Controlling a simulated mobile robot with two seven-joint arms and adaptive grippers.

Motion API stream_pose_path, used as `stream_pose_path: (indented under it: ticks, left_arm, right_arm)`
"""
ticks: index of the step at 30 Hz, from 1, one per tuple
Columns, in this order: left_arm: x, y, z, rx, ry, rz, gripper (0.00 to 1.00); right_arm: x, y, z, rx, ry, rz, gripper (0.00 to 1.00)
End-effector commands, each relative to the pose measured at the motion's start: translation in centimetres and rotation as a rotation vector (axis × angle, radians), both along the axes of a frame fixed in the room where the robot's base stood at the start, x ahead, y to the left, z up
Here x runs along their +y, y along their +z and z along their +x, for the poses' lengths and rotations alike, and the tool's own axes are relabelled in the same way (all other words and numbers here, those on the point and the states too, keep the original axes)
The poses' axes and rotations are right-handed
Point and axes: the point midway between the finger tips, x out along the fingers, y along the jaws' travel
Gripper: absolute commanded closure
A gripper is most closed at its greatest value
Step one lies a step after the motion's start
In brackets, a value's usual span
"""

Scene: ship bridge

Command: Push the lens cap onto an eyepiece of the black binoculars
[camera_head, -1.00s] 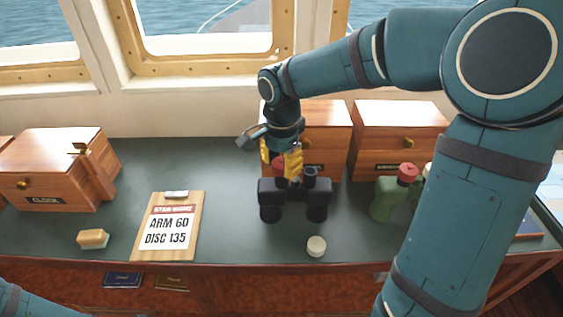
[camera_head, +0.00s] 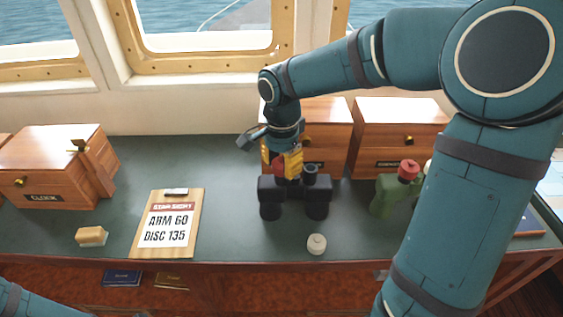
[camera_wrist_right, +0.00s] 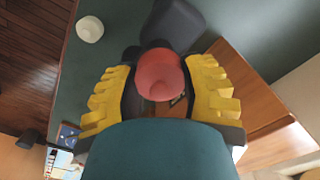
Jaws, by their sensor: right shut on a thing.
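The black binoculars (camera_head: 293,188) stand on the dark green counter with their eyepieces up; the right eyepiece (camera_head: 311,170) is bare. My right gripper (camera_head: 280,160), with yellow fingers, points down over the left eyepiece and is shut on the red lens cap (camera_head: 278,164). In the right wrist view the round red cap (camera_wrist_right: 160,73) sits between the yellow fingers, in front of the dark binoculars (camera_wrist_right: 174,25). The cap is at or just on top of the left eyepiece; the fingers hide whether it is seated. My left gripper is out of view.
A small white round object (camera_head: 316,244) lies in front of the binoculars. A green canteen (camera_head: 386,194) with a red top stands to the right. A clipboard (camera_head: 147,252) and a tan block (camera_head: 91,236) lie left. Wooden boxes (camera_head: 330,132) stand behind.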

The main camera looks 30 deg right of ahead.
Motion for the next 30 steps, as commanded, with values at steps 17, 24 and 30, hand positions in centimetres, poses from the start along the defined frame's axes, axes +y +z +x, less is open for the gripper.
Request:
stream_pose_path:
  ticks: [17, 24, 30]
  left_arm:
    - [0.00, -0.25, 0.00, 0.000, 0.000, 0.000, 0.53]
    - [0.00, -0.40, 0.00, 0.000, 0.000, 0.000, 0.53]
    - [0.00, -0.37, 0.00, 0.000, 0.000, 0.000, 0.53]
  right_arm:
    - [0.00, -0.36, 0.00, 0.000, 0.000, 0.000, 0.69]
    - [-0.01, -0.61, 0.00, 0.000, 0.000, 0.000, 0.69]
    - [-0.01, -0.59, 0.00, 0.000, 0.000, 0.000, 0.69]
